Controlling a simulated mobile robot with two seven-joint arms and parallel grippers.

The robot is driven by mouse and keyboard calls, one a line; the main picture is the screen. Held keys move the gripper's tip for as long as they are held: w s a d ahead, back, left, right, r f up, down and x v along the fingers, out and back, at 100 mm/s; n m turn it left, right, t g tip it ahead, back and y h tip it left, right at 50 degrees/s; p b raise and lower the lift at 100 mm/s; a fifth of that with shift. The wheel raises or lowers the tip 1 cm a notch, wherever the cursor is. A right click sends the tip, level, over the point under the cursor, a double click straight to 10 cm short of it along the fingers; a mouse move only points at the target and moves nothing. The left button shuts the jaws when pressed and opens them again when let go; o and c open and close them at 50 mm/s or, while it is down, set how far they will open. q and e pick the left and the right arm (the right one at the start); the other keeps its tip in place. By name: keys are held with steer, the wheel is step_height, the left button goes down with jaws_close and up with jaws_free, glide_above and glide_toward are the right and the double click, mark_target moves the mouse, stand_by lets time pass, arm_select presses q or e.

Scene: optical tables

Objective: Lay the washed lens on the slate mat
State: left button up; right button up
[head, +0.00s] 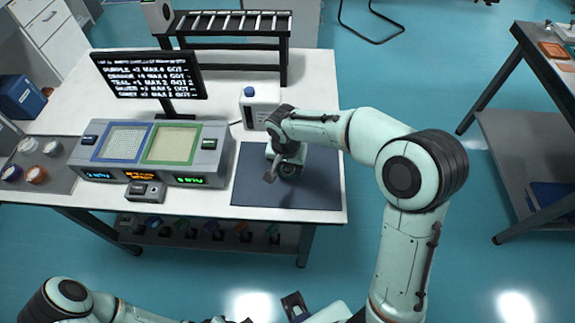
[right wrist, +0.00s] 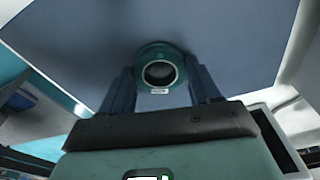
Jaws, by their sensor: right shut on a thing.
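The slate mat (head: 325,185) is a dark blue-grey sheet at the right front of the white table. It also fills much of the right wrist view (right wrist: 85,45). My right gripper (head: 272,176) reaches down over the mat. In the right wrist view its two fingers (right wrist: 160,88) are shut on the lens (right wrist: 160,50), a round piece with a teal rim, dark centre and small pale label. I cannot tell whether the lens touches the mat. The lens is not clear in the head view. My left arm shows at the bottom left; its gripper is not clearly seen.
A monitor (head: 150,78) and a black rack (head: 232,45) stand behind. A tray of jars (head: 55,178) is far left.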

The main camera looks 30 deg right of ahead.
mark_target(286, 174)
steer(key=shift+f, duration=0.15)
steer(key=o, duration=1.2)
steer(key=shift+c, duration=0.2)
steer(key=shift+r, duration=0.25)
step_height(286, 174, up, 12)
steer(key=s+a+p, duration=0.1)
steer(key=shift+s+f, duration=0.1)
steer(key=shift+f, duration=0.05)
